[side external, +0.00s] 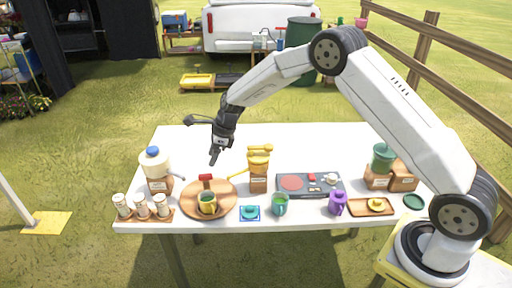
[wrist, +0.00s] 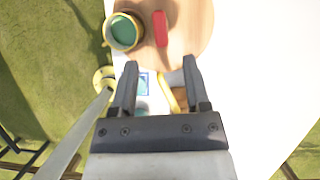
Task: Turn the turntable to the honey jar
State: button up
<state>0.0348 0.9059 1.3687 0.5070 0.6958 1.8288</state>
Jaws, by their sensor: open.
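The turntable (side external: 190,200) is a round wooden disc at the left front of the table; it also shows at the top of the wrist view (wrist: 190,38). A yellow-brown cup with green inside (side external: 207,203) stands on it, also in the wrist view (wrist: 124,32). A small red block (side external: 206,177) is at its back edge, and shows upright in the wrist view (wrist: 160,28). My gripper (side external: 214,158) is open and empty, above and behind the disc, touching nothing; its two fingers (wrist: 160,68) are spread. I cannot tell for sure which container is the honey jar.
A blue-lidded white dispenser (side external: 155,170) and several small jars (side external: 142,207) stand left. A yellow-topped dispenser (side external: 259,170) stands right of the disc. A blue coaster (side external: 250,213), teal mug (side external: 280,205), burner plate (side external: 310,185) and purple mug (side external: 338,203) follow rightward. The table's back is clear.

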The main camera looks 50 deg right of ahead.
aim_at(205, 174)
jog(key=shift+x, duration=3.7)
jog(key=shift+a, duration=0.1)
grip_shut()
